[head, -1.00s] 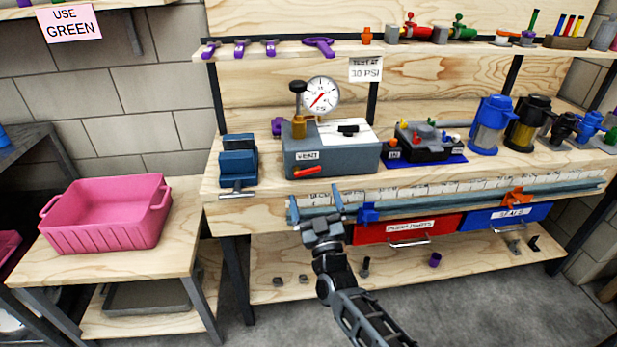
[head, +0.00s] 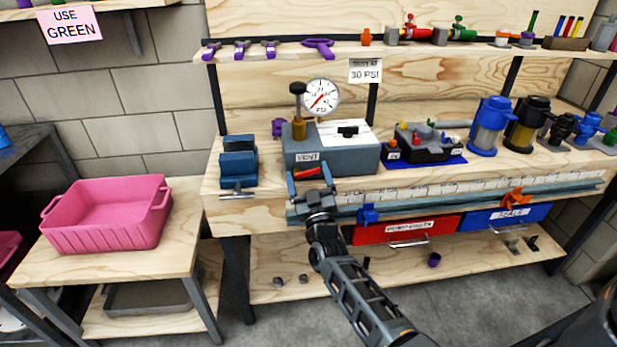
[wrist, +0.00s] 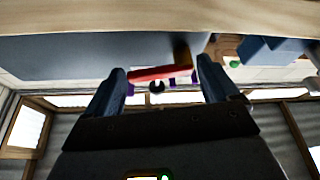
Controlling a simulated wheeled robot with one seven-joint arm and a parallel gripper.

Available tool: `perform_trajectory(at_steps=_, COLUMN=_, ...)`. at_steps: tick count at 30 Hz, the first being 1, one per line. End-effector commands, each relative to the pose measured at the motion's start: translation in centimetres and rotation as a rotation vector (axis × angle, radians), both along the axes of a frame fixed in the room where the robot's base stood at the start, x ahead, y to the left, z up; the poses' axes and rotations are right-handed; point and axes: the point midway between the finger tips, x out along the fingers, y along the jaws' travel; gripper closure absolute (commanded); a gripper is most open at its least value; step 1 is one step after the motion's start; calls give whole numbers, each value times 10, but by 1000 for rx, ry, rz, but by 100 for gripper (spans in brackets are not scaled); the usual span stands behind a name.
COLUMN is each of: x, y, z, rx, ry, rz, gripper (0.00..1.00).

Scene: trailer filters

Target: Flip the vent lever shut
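The vent lever (head: 306,173) is a red handle on the front of a grey test box (head: 350,160), below the white VENT label (head: 307,157). It slants slightly, its right end higher in the head view. My gripper (head: 309,177) is open at the front of the box, its fingertips to either side of the lever in the picture. In the wrist view the red lever (wrist: 150,75) shows between the two open fingers (wrist: 162,78). I cannot tell whether either finger touches it. Part of the lever is hidden by the gripper in the head view.
A pressure gauge (head: 321,95) stands on the box. A blue vise (head: 238,165) is to its left, a black manifold (head: 425,148) to its right. A pink bin (head: 105,212) sits on the left table.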

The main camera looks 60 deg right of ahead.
Motion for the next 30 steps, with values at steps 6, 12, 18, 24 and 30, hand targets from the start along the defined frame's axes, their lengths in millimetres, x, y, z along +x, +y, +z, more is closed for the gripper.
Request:
perform_trajectory(at_steps=6, x=0, y=0, z=0, rx=0, ry=0, rz=0, gripper=34)
perform_trajectory(at_steps=12, x=0, y=0, z=0, rx=0, ry=0, rz=0, gripper=53)
perform_trajectory(at_steps=18, x=1, y=1, z=-3, rx=28, ry=-38, rz=2, gripper=56)
perform_trajectory(at_steps=24, x=0, y=1, z=-7, rx=125, ry=-161, rz=2, gripper=56)
perform_trajectory(at_steps=30, x=0, y=0, z=-7, rx=157, ry=-203, rz=0, gripper=56)
